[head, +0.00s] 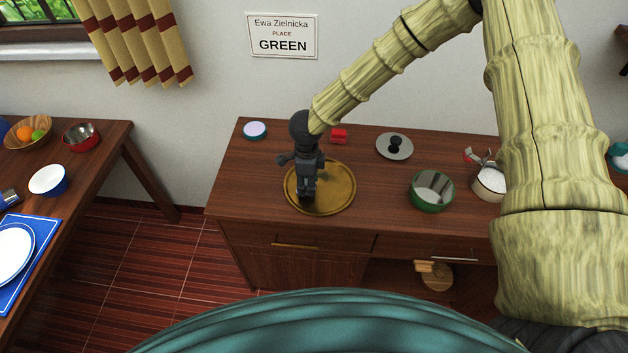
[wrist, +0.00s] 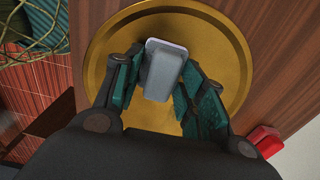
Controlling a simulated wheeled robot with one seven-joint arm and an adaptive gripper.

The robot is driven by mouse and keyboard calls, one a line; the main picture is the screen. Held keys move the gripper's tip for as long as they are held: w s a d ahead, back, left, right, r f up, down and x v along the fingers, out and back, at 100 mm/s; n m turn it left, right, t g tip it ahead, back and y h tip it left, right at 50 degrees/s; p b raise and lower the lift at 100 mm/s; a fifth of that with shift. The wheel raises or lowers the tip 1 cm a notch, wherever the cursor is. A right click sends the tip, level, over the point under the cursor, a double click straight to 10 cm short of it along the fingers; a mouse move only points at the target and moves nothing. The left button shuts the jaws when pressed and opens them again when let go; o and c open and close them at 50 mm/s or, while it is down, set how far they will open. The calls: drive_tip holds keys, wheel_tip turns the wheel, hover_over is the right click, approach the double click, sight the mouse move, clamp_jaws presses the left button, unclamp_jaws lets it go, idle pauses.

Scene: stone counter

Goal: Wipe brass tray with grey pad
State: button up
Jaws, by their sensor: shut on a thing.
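The brass tray (head: 340,188) is round and golden and lies on the wooden counter. In the wrist view the tray (wrist: 228,62) fills the middle of the picture. My gripper (head: 307,198) points down over the left half of the tray. In the wrist view my gripper (wrist: 160,82) is shut on the grey pad (wrist: 162,74), a small block with a paler edge. The pad is over the tray; I cannot tell whether it touches the surface. In the head view the gripper hides the pad.
A red block (head: 339,135) lies just behind the tray. A grey lid (head: 394,146), a green-rimmed pot (head: 432,190) and a container of white stuff (head: 489,183) stand to the right. A round pale-topped tin (head: 255,130) is at the back left.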

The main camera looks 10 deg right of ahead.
drive_tip(key=shift+w+a, duration=0.2)
drive_tip(key=shift+a, duration=0.6)
wheel_tip(320, 180, up, 8)
drive_tip(key=p, duration=0.6)
drive_tip(key=shift+p, duration=0.3)
drive_tip(key=shift+d, duration=0.1)
